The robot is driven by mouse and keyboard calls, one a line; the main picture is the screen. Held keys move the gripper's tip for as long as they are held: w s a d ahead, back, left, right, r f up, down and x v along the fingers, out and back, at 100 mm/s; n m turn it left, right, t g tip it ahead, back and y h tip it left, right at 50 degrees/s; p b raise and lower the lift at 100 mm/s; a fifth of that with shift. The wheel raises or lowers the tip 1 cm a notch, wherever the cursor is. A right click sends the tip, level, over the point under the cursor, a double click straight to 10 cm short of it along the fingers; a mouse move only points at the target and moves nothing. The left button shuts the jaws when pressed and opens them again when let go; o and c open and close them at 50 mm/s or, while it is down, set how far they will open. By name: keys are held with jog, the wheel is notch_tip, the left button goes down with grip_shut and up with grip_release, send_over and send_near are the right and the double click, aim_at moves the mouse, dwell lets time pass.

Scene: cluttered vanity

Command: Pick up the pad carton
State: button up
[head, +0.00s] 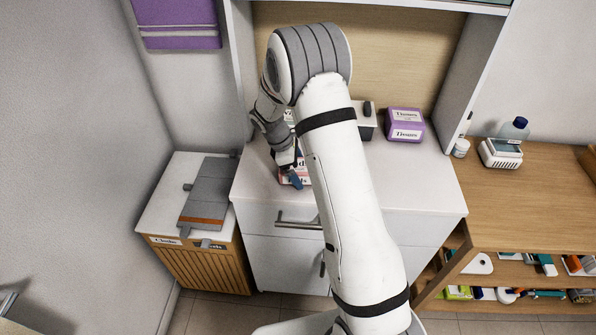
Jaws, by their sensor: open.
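The pad carton is probably the small white and pink box (299,180) on the white vanity top (415,180), left of my forearm. It is mostly hidden behind my gripper and arm, so its shape and full label do not show. My gripper (291,178) is low over the vanity top, directly in front of this box in the head view. Its jaws are open. I cannot tell whether the fingers stand around the box or only before it.
A purple tissue box (405,125) and a dark-topped container (367,120) stand at the back. A grey folded item (208,195) lies on the low cabinet at left. A wooden shelf unit (545,190) at right holds a white device (500,152) and a bottle (515,129).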

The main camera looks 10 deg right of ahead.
jog(key=c, duration=1.1)
jog(key=shift+r, duration=0.1)
